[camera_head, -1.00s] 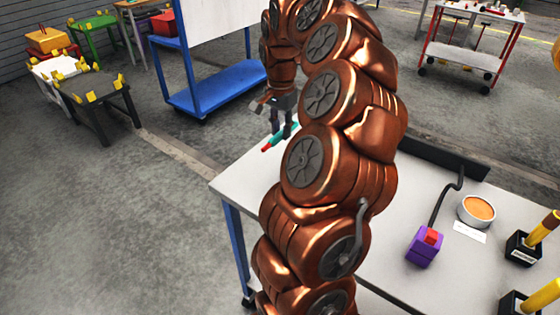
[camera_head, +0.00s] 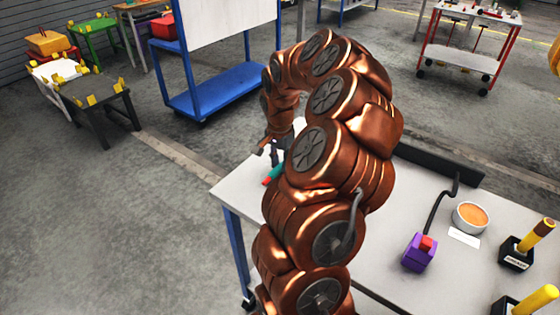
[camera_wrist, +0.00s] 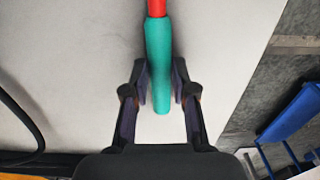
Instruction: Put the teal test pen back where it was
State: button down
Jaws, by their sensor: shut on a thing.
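The teal test pen has a teal body (camera_wrist: 159,60) and a red end (camera_wrist: 157,8). In the wrist view it lies lengthwise between the fingers of my gripper (camera_wrist: 161,78), which is shut on it. In the head view the pen (camera_head: 276,173) shows low over the left far part of the white table (camera_head: 232,190), its red end toward the lower left. My gripper (camera_head: 278,155) is above it, pointing down. My arm hides part of the table. I cannot tell whether the pen touches the tabletop.
On the table's right part are a purple block (camera_head: 417,254) with a red top and black cable, a round tin (camera_head: 470,216) with orange contents, a white label (camera_head: 464,238) and black holders (camera_head: 516,252) with yellow-handled tools. A dark ledge (camera_head: 440,163) runs along the far edge.

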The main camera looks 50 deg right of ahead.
aim_at(280, 165)
jog(key=shift+f, duration=0.15)
jog(key=c, duration=0.9)
grip_release()
jog(key=shift+c, duration=0.2)
notch_tip(280, 165, up, 12)
jog(key=b, duration=0.2)
jog(key=shift+a+r+b, duration=0.2)
jog(key=shift+b, duration=0.2)
